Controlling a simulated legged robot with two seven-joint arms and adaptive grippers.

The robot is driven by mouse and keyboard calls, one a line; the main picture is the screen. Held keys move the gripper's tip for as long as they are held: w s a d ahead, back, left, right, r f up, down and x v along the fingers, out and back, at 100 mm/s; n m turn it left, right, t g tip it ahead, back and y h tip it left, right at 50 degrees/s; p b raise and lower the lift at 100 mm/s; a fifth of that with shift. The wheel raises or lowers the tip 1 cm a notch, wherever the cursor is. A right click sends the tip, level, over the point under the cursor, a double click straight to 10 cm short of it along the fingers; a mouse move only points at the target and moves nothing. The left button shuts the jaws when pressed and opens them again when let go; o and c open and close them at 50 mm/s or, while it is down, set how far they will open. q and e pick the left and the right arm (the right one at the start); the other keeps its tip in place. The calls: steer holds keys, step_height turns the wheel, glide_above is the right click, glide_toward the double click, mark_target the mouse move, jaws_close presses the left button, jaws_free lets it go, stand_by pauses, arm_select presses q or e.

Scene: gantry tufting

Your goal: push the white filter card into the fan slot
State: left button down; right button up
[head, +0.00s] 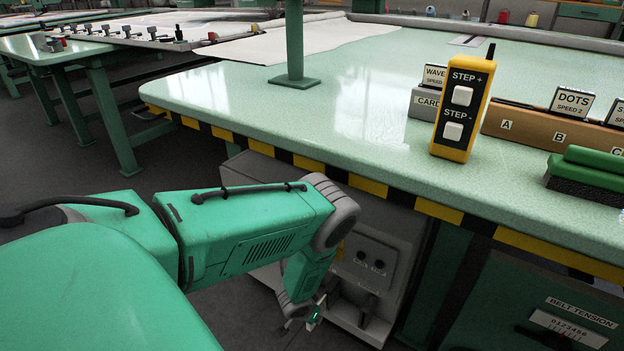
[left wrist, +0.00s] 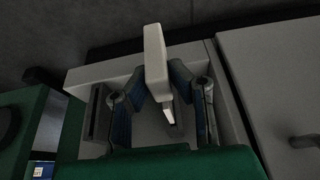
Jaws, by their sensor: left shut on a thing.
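The white filter card (left wrist: 156,60) stands between the two blue-padded fingers of my left gripper (left wrist: 158,78), which is shut on it. The card's narrow bright lower end shows between the fingers. Behind it is a pale grey housing (left wrist: 82,80) with a dark slot (left wrist: 96,112) left of the fingers and another dark opening (left wrist: 178,126) close by the card's lower end. I cannot tell whether the card touches or enters either one. In the head view my left gripper (head: 310,317) is low beside a grey cabinet (head: 335,290), and the card is not clear there. My right gripper is not in view.
The green table (head: 330,110) has a striped front edge above my left forearm. A yellow step remote (head: 462,105), a labelled card rack (head: 530,127) and a green brush (head: 590,175) are on it. A belt tension panel (head: 570,325) is at lower right.

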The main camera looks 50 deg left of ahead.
mark_target(322, 299)
arm_select(q)
steer(key=shift+w+a, duration=0.15)
steer(key=shift+w, duration=0.4)
steer(key=shift+w+a, duration=0.15)
steer(key=shift+w, duration=0.4)
steer(key=shift+w+a, duration=0.25)
steer(key=shift+w, duration=0.8)
steer(key=shift+w+a, duration=0.25)
steer(key=shift+w, duration=0.75)
steer(key=c, duration=1.4)
jaws_free()
steer(key=shift+s+r, duration=0.2)
steer(key=shift+r, duration=0.25)
steer(key=s+d, duration=0.3)
steer(key=s, duration=0.8)
steer(key=shift+s, duration=0.4)
